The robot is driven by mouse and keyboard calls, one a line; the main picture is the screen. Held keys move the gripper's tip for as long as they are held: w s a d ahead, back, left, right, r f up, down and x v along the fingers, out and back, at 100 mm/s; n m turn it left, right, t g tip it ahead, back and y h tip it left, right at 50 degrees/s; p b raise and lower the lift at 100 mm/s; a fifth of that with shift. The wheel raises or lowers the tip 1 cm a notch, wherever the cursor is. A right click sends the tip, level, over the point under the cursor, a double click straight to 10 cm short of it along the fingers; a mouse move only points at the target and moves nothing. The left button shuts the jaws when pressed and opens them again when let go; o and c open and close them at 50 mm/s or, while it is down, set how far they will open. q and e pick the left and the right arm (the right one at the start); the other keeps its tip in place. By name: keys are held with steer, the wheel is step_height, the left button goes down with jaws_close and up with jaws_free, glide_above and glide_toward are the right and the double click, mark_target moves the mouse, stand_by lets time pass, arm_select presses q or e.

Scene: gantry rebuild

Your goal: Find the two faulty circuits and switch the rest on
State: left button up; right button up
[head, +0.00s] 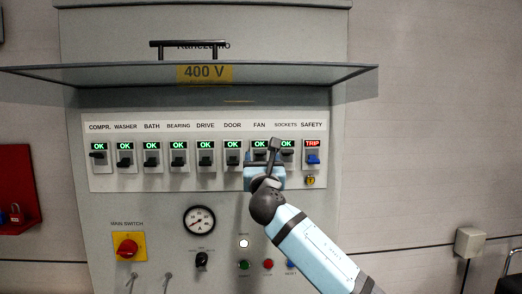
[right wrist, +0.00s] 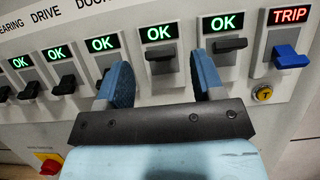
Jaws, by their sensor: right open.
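A row of breaker switches sits on the white panel strip (head: 100,182), labelled COMPR. to SAFETY. The eight from COMPR. (head: 97,156) to SOCKETS (right wrist: 230,45) show green OK displays. SAFETY, with a blue lever (head: 313,160), shows a red TRIP display (head: 312,143). It also shows in the right wrist view (right wrist: 288,58). A yellow test button (right wrist: 262,94) is below it. My right gripper (head: 262,162) is open and empty in front of the FAN switch (right wrist: 160,58). The fingers stand either side of its lever in the right wrist view; contact cannot be told. My left gripper is out of view.
A clear cover (head: 120,73) with a black handle (head: 187,43) is raised above the switches. Below are a gauge (head: 199,220), a red main switch (head: 127,248), a black knob (head: 202,261), and small buttons. A red board (head: 14,180) with a padlock hangs left.

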mark_target(260, 153)
steer(key=shift+x, duration=1.35)
